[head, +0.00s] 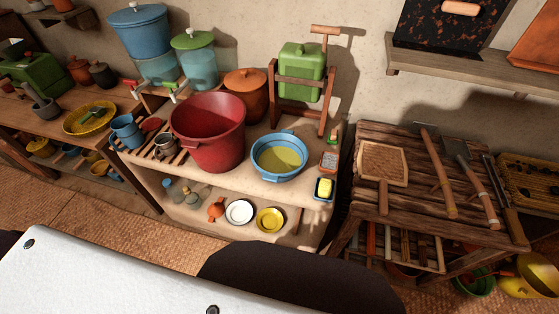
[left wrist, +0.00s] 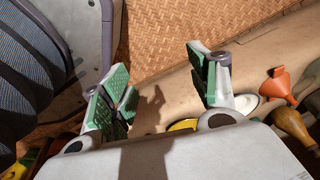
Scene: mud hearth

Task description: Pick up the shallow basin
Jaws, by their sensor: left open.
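The shallow basin (head: 278,176) is blue with small side handles and a yellow-green inside. In the head view it stands upright on the pale counter (head: 252,191), right of a tall red tub (head: 208,150). It does not clearly show in the left wrist view. My left gripper (left wrist: 158,82) shows in the left wrist view, with green-padded fingers spread wide and nothing between them. The woven floor and the lower shelf show beyond it. Neither gripper shows in the head view.
A soap dish with a yellow block (head: 324,188) sits right of the basin, and a green canister (head: 302,72) in a wooden frame stands behind. Below are a white bowl (head: 239,211), a yellow bowl (head: 270,219) and an orange funnel (left wrist: 281,86). A tool table (head: 400,205) stands right.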

